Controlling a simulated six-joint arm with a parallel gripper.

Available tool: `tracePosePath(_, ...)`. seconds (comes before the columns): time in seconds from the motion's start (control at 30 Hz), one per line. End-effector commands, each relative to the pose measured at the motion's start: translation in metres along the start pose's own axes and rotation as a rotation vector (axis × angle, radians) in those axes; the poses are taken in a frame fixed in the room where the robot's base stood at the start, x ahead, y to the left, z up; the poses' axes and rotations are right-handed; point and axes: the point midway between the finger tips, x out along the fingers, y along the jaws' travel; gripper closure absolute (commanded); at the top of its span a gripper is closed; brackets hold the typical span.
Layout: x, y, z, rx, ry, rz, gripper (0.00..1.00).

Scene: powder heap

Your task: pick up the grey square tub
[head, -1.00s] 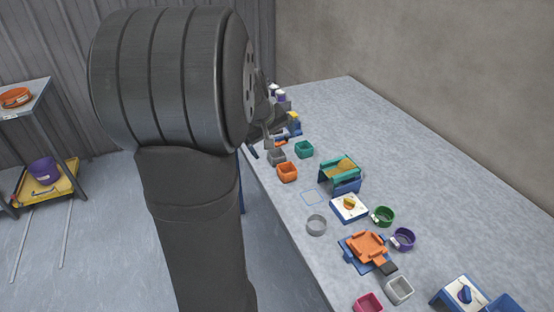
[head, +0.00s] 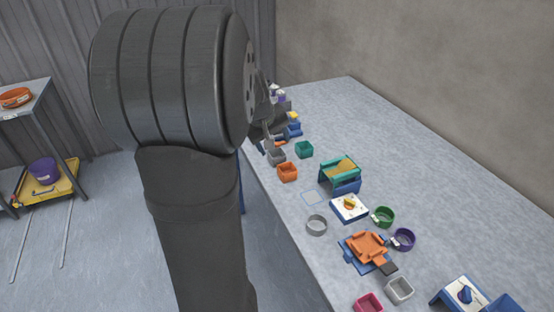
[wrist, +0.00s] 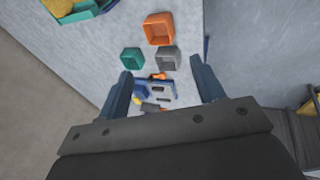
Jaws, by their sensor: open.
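A dark grey square tub (head: 277,157) stands near the left edge of the table, beside my gripper (head: 267,142). In the wrist view the grey tub (wrist: 168,60) appears between the tips of the two blue fingers, and its open top is visible. My gripper (wrist: 162,70) is open with nothing between its fingers that I can see held. The gap between the fingers and the tub cannot be judged. A second, lighter grey square tub (head: 399,290) stands at the near end of the table.
An orange square tub (head: 287,172) and a teal square tub (head: 304,149) stand close to the dark grey tub. A blue-and-white object (wrist: 158,90) lies beyond it.

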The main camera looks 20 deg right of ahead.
Motion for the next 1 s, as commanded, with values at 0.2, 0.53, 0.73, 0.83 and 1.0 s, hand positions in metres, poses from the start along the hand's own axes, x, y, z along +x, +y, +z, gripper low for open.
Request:
tracePosePath(0.2,0.001,0.002,-0.004,-0.035,-0.007,-0.006,0.38)
tracePosePath(0.53,0.011,0.025,-0.048,-0.504,-0.056,-0.123,0.38)
tracePosePath(0.73,0.018,0.037,-0.076,-0.860,-0.039,-0.233,0.38)
tracePosePath(0.83,0.021,0.042,-0.090,-1.041,-0.011,-0.289,0.38)
tracePosePath(1.0,0.025,0.047,-0.108,-1.309,0.054,-0.371,0.38)
